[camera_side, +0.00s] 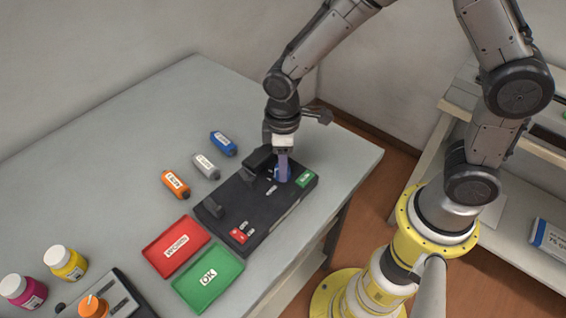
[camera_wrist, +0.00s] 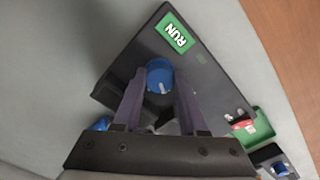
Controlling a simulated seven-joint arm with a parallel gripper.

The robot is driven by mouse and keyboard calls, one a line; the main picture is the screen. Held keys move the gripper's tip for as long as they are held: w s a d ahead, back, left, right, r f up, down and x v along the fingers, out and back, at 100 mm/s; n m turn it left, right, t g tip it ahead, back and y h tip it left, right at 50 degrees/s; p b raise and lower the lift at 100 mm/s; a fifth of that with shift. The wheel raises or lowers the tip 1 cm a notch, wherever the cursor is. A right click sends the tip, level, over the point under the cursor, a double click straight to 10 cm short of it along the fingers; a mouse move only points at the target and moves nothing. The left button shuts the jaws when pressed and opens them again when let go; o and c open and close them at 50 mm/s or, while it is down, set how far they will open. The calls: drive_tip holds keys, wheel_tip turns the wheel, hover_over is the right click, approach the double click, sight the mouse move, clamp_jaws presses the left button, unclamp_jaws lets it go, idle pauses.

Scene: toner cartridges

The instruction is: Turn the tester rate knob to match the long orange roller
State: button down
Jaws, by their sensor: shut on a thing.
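The tester is a long black box (camera_side: 245,205) on the grey table, and its dark top also shows in the wrist view (camera_wrist: 140,60). Its round blue knob (camera_wrist: 160,72) is near the end with the green RUN button (camera_wrist: 175,37). My gripper (camera_wrist: 158,88) points down at the tester with its two purple fingers on either side of the knob, shut on it. In the side view the fingers (camera_side: 283,165) partly hide the knob (camera_side: 282,174). The knob's scale is too small to read. An orange roller (camera_side: 176,184) with a white label lies left of the tester.
A grey roller (camera_side: 206,166) and a blue roller (camera_side: 223,143) lie beside the orange one. A red tray (camera_side: 157,244) and a green OK tray (camera_side: 228,290) are in front of the tester. Bottles (camera_side: 65,262) and another dark device (camera_side: 128,300) stand at lower left.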

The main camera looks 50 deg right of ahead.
drive_tip(key=shift+r, duration=0.1)
drive_tip(key=c, duration=0.7)
unclamp_jaws()
drive_tip(key=shift+c, duration=0.2)
wheel_tip(320, 180, up, 14)
